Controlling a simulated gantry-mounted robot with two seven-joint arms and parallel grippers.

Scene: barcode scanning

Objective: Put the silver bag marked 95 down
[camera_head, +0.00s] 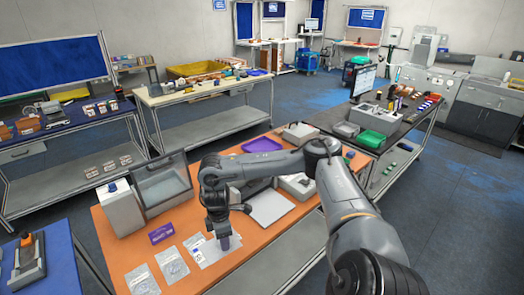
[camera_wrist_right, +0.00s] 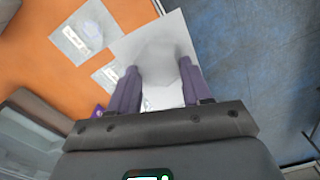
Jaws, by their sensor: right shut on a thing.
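My right gripper (camera_head: 230,242) points down over the near right edge of the orange table. In the wrist view its purple fingers are shut on a pale silver bag (camera_wrist_right: 153,42), which spreads out beyond the fingertips. The mark on this bag is not readable, and the fingers hide part of it. I cannot tell whether the held bag touches the table. Other flat silver bags lie to its left on the table, one in the middle (camera_head: 172,265) and one at the near left (camera_head: 142,280). My left gripper is not in view.
The orange table (camera_head: 125,252) also bears a purple card (camera_head: 161,233), a white box (camera_head: 121,208), a clear-fronted bin (camera_head: 164,187) and a purple tray (camera_head: 263,145). Blue floor shows past the table's right edge. Bare orange surface lies around the card.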

